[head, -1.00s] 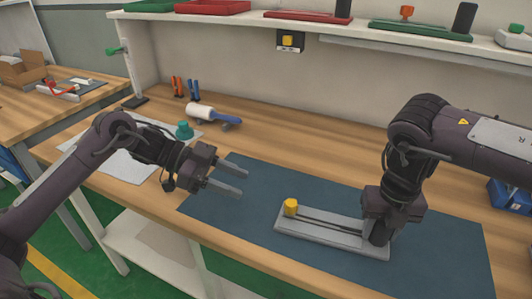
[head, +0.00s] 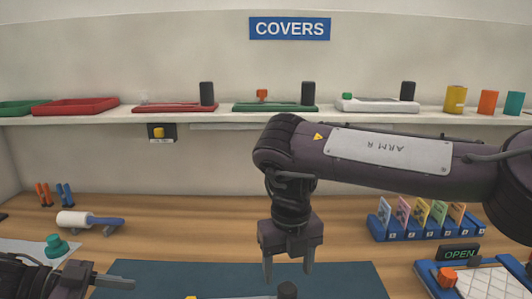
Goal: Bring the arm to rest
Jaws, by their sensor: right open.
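My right gripper (head: 288,268) points down with its two fingers apart and nothing between them. The plate lies on a dark blue mat (head: 345,280). My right arm reaches in from the right, bent downward at its elbow. My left gripper (head: 115,284) is at the lower left, partly cut off, over the mat's left edge, and looks empty.
Above, a shelf (head: 220,117) holds trays, covers and several coloured cylinders. A blue rack of cards (head: 425,225) and an OPEN sign (head: 458,252) stand right. Bare wood shows behind the mat.

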